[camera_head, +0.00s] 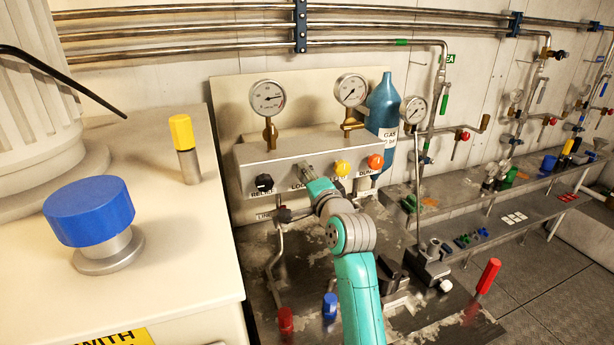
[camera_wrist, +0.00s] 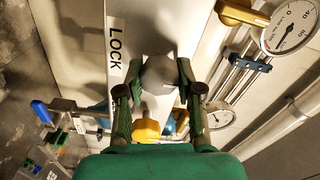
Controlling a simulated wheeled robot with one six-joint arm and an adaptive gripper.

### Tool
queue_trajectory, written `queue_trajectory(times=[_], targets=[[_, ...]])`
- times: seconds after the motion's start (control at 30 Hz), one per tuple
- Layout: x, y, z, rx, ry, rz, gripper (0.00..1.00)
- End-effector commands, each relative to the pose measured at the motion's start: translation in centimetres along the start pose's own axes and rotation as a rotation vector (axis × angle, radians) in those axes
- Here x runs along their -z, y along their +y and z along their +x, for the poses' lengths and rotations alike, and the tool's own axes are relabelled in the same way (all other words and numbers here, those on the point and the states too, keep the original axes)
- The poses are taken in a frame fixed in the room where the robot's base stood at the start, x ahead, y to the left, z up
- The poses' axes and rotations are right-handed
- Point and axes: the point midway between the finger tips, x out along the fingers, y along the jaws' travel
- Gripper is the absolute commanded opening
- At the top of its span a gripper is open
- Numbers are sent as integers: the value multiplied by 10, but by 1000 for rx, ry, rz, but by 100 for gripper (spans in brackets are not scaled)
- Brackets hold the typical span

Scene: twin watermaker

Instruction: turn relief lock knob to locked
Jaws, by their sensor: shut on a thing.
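The relief lock knob (camera_wrist: 158,76) is a pale grey knob on the panel face, beside the black "LOCK" label (camera_wrist: 116,45). My gripper (camera_wrist: 157,84) has its two green fingers on either side of this knob and is shut on it. In the head view my gripper (camera_head: 307,172) reaches the front of the grey panel box (camera_head: 255,155), between a black knob (camera_head: 264,183) and a yellow knob (camera_head: 342,168). There my gripper hides the knob and covers part of the label. I cannot tell the knob's turn angle.
An orange knob (camera_head: 375,161) sits right of the yellow one. Two gauges (camera_head: 267,98) (camera_head: 351,90) stand on the box, with a blue gas bottle (camera_head: 383,100) behind. A cream cabinet with a blue cap (camera_head: 88,210) stands at left. Red (camera_head: 488,275) and blue handles stand below.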

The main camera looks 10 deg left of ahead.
Motion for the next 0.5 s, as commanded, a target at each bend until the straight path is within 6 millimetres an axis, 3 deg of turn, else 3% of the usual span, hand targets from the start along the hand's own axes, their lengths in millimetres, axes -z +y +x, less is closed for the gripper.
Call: queue_trajectory(times=[0.27, 0.3, 0.4, 0.5], targets=[[0, 1, 0, -2, 0, 1, 1], [0, 1, 0, -2, 0, 1, 38], [0, 1, 0, -2, 0, 1, 61], [0, 1, 0, -1, 0, 0, 61]])
